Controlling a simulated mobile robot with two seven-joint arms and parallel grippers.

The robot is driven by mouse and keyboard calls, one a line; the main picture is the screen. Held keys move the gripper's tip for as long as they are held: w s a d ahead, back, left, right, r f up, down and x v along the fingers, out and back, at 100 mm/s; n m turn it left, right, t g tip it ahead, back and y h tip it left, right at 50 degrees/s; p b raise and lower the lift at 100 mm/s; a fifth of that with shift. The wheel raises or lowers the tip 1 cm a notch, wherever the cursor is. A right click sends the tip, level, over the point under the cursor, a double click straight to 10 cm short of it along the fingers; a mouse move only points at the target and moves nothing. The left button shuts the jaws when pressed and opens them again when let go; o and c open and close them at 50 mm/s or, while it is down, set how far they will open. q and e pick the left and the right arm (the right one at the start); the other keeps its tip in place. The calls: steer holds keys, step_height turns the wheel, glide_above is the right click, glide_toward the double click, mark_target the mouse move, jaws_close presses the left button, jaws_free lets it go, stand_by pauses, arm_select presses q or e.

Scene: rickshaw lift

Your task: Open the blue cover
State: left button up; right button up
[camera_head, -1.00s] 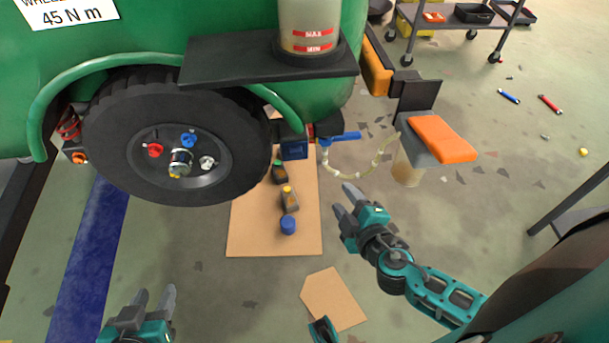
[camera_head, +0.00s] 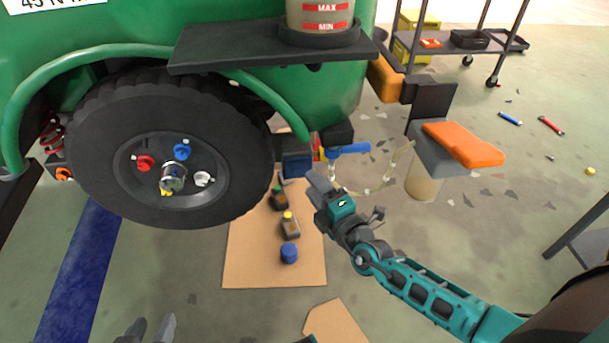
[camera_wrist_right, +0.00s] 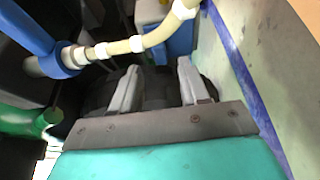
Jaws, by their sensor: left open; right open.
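A dark blue box-shaped part (camera_head: 297,166) sits low under the green body, right of the wheel. In the right wrist view, a blue box-like part (camera_wrist_right: 181,40) shows beyond the fingers; I cannot tell whether either is the cover. My right gripper (camera_head: 313,183) is open and empty, just below and right of the blue part in the head view; contact cannot be told. Its open fingers also show in the wrist view (camera_wrist_right: 159,66). My left gripper (camera_head: 150,328) is open at the bottom edge, mostly cut off, away from the blue part.
A blue-handled valve (camera_head: 348,149) and pale hose (camera_head: 377,189) are close to my right gripper. The wheel (camera_head: 95,165) stands left. Small bottles (camera_head: 290,224) and a blue cap (camera_head: 289,253) stand on cardboard (camera_head: 250,270). An orange-topped block (camera_head: 465,144) is at right.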

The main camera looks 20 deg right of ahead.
mark_target(301, 171)
steer(key=w, duration=0.5)
steer(key=shift+a+b, duration=0.3)
steer(key=shift+s, duration=0.1)
jaws_close()
